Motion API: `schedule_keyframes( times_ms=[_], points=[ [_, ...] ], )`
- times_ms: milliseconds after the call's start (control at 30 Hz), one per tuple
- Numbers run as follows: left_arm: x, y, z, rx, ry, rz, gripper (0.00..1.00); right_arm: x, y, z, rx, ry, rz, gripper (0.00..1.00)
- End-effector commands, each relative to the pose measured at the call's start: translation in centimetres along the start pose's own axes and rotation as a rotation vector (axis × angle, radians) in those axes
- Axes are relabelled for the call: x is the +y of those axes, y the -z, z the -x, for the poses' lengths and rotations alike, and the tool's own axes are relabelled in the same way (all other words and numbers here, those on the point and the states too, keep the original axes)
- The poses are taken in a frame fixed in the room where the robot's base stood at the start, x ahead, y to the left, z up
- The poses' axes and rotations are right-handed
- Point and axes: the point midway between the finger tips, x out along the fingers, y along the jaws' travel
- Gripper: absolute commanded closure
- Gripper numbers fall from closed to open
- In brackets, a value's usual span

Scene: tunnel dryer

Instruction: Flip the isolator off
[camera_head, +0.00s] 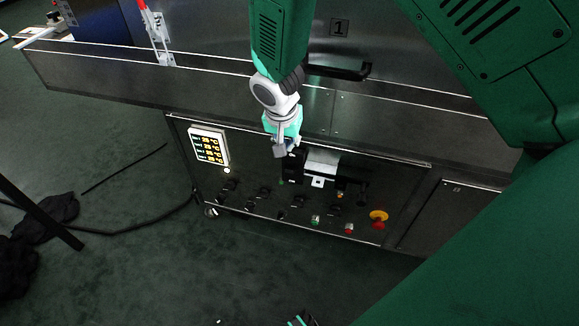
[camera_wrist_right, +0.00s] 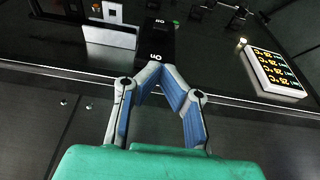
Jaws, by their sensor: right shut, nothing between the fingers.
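The isolator (camera_wrist_right: 155,42) is a black block marked "On" on the dark control panel. It also shows in the head view (camera_head: 293,167), partly behind my right gripper. My right gripper (camera_head: 281,150) is at the panel's upper edge, just by the isolator. In the right wrist view my right gripper (camera_wrist_right: 158,70) has its fingertips together, empty, right below the "On" mark in the picture. I cannot tell whether the tips touch the isolator. A small teal and white piece at the bottom edge of the head view may be my left gripper (camera_head: 301,319); its fingers are not clear.
A lit temperature display (camera_head: 209,146) is on the panel's left, also in the wrist view (camera_wrist_right: 275,72). Several dark knobs and small buttons line the panel's lower part. A yellow and red emergency stop (camera_head: 378,215) is at right. A metal ledge (camera_head: 110,83) runs above the panel.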

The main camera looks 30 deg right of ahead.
Motion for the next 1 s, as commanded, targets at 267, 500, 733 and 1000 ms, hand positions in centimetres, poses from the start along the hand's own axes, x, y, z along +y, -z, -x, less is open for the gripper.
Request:
schedule_keyframes(
  times_ms=[267, 500, 733, 1000],
  points=[
    [0.0, 0.0, -0.1, 0.0, 0.0, 0.0, 0.6, 0.1, -0.1, -0.4, -0.002, 0.0, 0.002, 1.0],
    [0.0, -0.1, -1.7, 0.0, 0.0, 0.0, 0.6, 0.1, -0.2, -4.2, -0.004, -0.002, 0.003, 1.0],
    [0.0, -0.2, -3.4, 0.0, 0.0, 0.0, 0.6, 0.1, -0.2, -8.2, -0.004, 0.0, 0.003, 1.0],
    [0.0, -0.2, -4.0, 0.0, 0.0, 0.0, 0.6, 0.1, -0.2, -10.1, -0.002, 0.0, 0.003, 1.0]
  ],
)
